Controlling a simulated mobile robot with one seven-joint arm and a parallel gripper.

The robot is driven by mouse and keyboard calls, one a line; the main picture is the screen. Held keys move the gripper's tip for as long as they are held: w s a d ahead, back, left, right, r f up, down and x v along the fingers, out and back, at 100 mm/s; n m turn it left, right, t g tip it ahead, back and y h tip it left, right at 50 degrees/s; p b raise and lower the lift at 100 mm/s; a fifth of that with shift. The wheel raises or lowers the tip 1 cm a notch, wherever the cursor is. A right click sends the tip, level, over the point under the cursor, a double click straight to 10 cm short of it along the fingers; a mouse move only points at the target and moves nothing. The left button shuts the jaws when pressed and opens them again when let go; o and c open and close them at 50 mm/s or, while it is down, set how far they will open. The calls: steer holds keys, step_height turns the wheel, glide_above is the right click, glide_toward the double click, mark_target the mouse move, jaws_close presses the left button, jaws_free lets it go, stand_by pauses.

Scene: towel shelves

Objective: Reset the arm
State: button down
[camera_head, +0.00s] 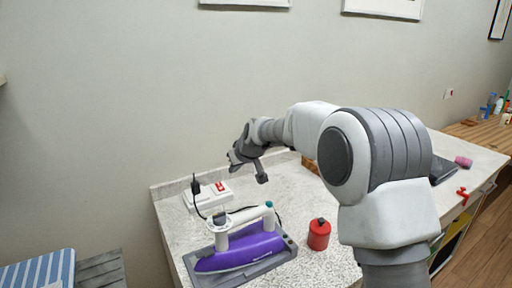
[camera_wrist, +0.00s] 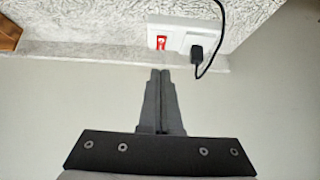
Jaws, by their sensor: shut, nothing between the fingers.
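My arm reaches over the speckled counter (camera_head: 285,200) in the head view. My gripper (camera_head: 262,178) is above the back part of the counter, near the wall. In the wrist view my gripper (camera_wrist: 160,72) is shut, its two dark fingers together with nothing between them. A white power strip (camera_wrist: 185,36) with a red switch and a black plug lies ahead of the fingertips, apart from them. It also shows in the head view (camera_head: 206,198), to the left of my gripper.
A purple iron (camera_head: 240,250) stands on a grey base at the counter's front left. A red canister (camera_head: 319,234) stands to its right. A dark cord runs from the plug. Striped blue-and-white cloth (camera_head: 38,272) lies at lower left. The wall is close behind.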

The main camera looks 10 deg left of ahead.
steer(key=s+d+r+m+h, duration=0.1)
steer(key=s+d+r+m, duration=0.1)
steer(key=s+d+r, duration=0.55)
steer(key=s+d+r+m+h, duration=0.15)
steer(key=s+d+r, duration=0.25)
steer(key=s+d, duration=0.65)
steer(key=s+d+f+m, duration=0.1)
steer(key=s+d, duration=0.2)
steer(key=s, duration=0.4)
steer(key=s+d+f+m+h+p, duration=0.1)
steer(key=s+d, duration=0.3)
steer(key=s, duration=0.4)
steer(key=s+d+f+m+g+h, duration=0.1)
steer(key=s+d+f, duration=0.1)
steer(key=s+d, duration=0.2)
steer(key=s, duration=0.3)
steer(key=shift+s+d+f+m, duration=0.15)
steer(key=shift+s+f+m, duration=0.05)
steer(key=shift+s+m, duration=0.15)
steer(key=shift+h, duration=0.25)
